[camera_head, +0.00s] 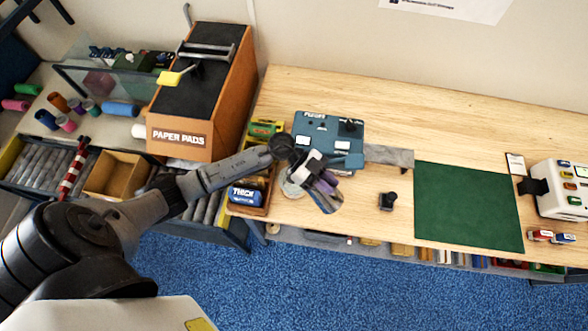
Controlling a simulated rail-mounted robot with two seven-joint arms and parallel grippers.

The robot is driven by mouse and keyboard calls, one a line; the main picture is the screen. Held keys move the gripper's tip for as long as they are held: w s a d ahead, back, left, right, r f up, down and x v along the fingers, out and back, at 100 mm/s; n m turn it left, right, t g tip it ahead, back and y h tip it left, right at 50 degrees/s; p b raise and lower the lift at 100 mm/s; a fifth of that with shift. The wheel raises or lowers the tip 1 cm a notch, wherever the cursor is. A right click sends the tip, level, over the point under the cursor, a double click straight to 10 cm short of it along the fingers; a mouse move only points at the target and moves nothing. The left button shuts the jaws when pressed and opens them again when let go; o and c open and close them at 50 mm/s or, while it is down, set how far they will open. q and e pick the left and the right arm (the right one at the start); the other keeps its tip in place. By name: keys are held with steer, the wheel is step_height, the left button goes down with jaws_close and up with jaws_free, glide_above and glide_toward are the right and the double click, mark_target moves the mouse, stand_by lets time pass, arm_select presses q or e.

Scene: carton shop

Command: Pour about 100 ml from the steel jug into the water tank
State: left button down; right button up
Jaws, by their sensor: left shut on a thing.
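My left arm reaches in from the left over the wooden bench. My left gripper (314,172) is shut on a shiny grey, purple-tinted thing (327,196), which appears to be the steel jug; it looks tilted. The gripper and wrist hide part of it. Its contents and spout cannot be made out. Just behind stands a blue-teal machine (345,130) with labels and a dark part on top. I cannot tell which part is the water tank. My right gripper is not in view.
A pale round thing (291,188) lies left of the gripper, beside a wooden tray with a blue "THICK" box (244,196). A "PAPER PADS" box (190,125) stands left. A small black object (388,202) and green mat (467,207) lie right, with bare bench between.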

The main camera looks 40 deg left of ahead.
arm_select(q)
steer(key=shift+d+r, duration=0.1)
stand_by(0.5)
steer(key=shift+w+d+y, duration=0.1)
steer(key=shift+d+y, duration=0.05)
steer(key=shift+y, duration=0.15)
steer(key=shift+w+d+f+y, duration=0.1)
steer(key=shift+d+f+y, duration=0.25)
steer(key=shift+d+y, duration=0.25)
steer(key=w+d+f+g+y, duration=0.1)
steer(key=d+f+y, duration=0.7)
steer(key=shift+w+f+g, duration=0.3)
steer(key=shift+f+g, duration=0.05)
steer(key=shift+g, duration=0.05)
